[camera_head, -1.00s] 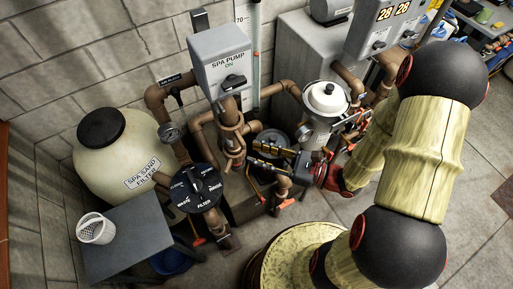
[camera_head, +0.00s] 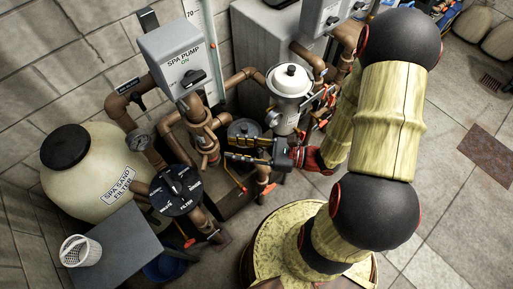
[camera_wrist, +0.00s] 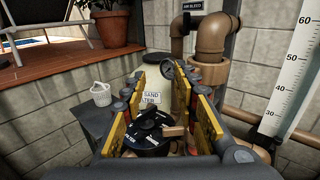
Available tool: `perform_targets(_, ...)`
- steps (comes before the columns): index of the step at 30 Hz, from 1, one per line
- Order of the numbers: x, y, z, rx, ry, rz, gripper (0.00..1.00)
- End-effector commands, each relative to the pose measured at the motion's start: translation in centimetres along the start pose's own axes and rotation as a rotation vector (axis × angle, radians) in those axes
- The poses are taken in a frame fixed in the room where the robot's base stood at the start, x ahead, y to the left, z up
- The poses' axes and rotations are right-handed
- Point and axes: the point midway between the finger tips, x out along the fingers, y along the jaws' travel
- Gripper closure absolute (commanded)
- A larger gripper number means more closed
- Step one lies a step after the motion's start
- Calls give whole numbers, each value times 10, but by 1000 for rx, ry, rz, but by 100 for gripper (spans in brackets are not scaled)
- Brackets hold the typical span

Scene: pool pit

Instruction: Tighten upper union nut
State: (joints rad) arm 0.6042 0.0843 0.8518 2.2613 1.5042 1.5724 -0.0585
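My gripper (camera_head: 228,148) reaches in from the right in the head view, with its fingers just right of the brown upright pipework (camera_head: 206,142) under the spa pump box. This pipework has thick ringed collars. I cannot tell for sure which collar is the upper union nut. In the wrist view my gripper (camera_wrist: 160,88) is open, with two yellow fingers well apart and nothing clasped between them. Through the gap show the black multiport valve top (camera_wrist: 148,132) and brown pipe behind it. The valve also shows in the head view (camera_head: 176,190).
The spa sand filter (camera_head: 95,170) stands at left, beside a grey table (camera_head: 118,243) with a white basket (camera_head: 80,251). The spa pump box (camera_head: 178,58) overhangs the pipes. A white-lidded strainer (camera_head: 290,85) stands behind my gripper.

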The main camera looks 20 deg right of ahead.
Motion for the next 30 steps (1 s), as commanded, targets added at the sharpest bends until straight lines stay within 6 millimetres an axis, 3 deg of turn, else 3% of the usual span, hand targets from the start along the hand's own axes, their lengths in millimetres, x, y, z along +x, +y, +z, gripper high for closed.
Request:
perform_targets(21, -90, -2, 0, -1, 0, -5, 70)
perform_targets(30, -112, -1, 0, 0, 0, -2, 70)
